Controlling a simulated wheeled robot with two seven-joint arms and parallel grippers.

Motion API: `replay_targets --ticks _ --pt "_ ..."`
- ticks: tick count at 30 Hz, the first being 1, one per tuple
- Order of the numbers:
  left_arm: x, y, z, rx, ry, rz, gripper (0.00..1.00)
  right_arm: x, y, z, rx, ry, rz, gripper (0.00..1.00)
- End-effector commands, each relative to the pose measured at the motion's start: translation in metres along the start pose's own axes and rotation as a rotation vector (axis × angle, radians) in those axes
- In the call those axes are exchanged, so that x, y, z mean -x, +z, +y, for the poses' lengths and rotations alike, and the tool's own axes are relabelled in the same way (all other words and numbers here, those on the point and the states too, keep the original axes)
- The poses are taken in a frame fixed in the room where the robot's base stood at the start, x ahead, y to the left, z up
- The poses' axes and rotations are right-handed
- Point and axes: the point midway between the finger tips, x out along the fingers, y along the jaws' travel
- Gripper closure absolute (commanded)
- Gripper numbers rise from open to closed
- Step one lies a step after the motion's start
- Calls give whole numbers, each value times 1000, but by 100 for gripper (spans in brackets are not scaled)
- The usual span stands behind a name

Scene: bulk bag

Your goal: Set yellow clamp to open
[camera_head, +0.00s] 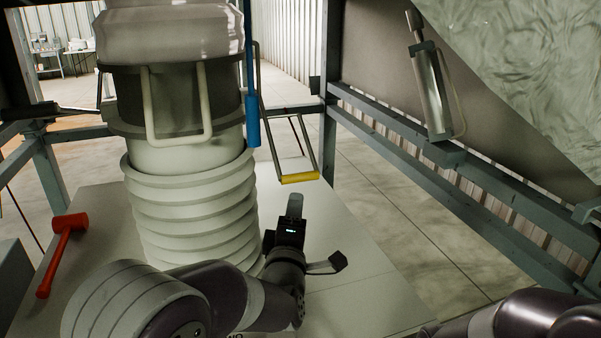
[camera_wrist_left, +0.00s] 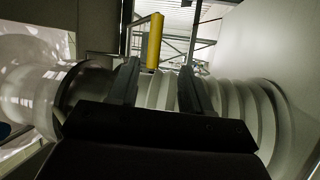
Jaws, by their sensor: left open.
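The yellow clamp shows as a metal loop handle with a yellow grip (camera_head: 300,177), hanging down at the right side of the ribbed white spout (camera_head: 190,205). In the left wrist view the yellow grip (camera_wrist_left: 155,42) stands upright, beyond the fingertips and between their lines. My left gripper (camera_head: 296,202) is just below the yellow grip in the head view, pointing up. It also shows in the left wrist view (camera_wrist_left: 159,80), its two fingers apart with nothing held between them. My right gripper is out of view; only part of my right arm shows at the lower right.
A blue handle (camera_head: 252,120) and a pale loop handle (camera_head: 180,135) are on the spout's collar. A red mallet (camera_head: 62,250) lies at the left. Grey frame beams (camera_head: 470,175) run along the right. A grey-white bag (camera_head: 530,60) hangs upper right.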

Motion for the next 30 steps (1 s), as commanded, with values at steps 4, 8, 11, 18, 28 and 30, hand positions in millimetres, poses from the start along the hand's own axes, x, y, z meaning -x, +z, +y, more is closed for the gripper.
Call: replay_targets --ticks 4,8,11,18,28,30 --pt "-15 1 12 43 41 16 52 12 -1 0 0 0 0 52" --pt "-47 -1 17 40 38 16 52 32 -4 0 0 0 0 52" --pt "-73 -1 17 39 38 16 52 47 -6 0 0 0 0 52" --pt "-115 -2 16 38 39 15 52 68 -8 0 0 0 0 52" --pt "-128 -1 12 37 39 13 52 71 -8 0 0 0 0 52" --pt "-128 -1 12 37 39 13 52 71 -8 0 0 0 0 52"
